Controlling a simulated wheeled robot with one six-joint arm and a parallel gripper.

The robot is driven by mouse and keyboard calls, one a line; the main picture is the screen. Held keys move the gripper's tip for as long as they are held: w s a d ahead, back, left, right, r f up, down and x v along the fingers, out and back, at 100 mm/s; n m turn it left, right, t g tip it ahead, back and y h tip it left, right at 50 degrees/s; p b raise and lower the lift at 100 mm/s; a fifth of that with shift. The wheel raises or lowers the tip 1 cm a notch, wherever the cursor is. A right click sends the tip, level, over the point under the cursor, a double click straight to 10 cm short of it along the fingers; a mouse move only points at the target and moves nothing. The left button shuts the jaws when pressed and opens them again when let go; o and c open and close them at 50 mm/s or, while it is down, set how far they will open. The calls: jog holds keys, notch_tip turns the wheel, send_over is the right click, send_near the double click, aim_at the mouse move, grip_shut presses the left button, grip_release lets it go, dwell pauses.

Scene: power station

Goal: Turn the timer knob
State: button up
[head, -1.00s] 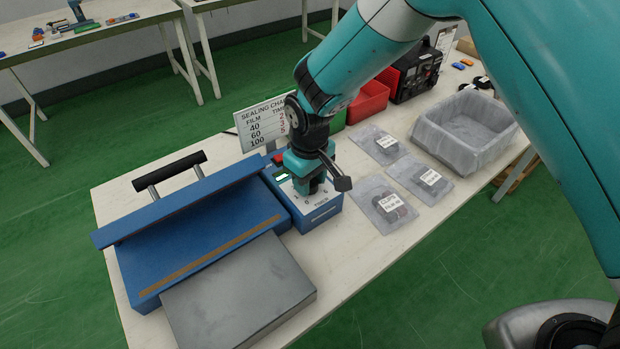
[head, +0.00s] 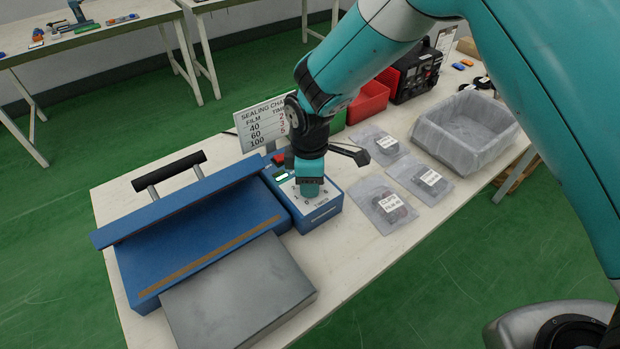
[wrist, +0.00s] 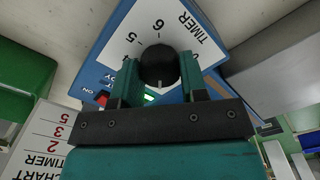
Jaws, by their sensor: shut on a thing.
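The black timer knob (wrist: 158,65) sits on the white dial face (wrist: 195,40) of the blue control box (head: 325,212). In the wrist view the dial shows "TIMER" and numbers including 5 and 6. My gripper (wrist: 159,72) has one finger on each side of the knob and is shut on it. A small white mark shows on the knob's side toward my gripper's palm. In the head view my gripper (head: 309,188) points down onto the box top and hides the knob.
The blue sealer (head: 200,235) with its black handle stands left of the box, with a grey plate (head: 240,295) in front. A sealing chart sign (head: 262,122) stands behind. Bagged parts (head: 387,205) and a lined grey bin (head: 465,128) lie to the right.

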jog(key=shift+w+r, duration=0.1)
dwell(0.3)
jog(key=o, duration=0.9)
notch_tip(320, 180, up, 17)
jog(key=shift+r+b, duration=0.2)
jog(key=shift+b, duration=0.6)
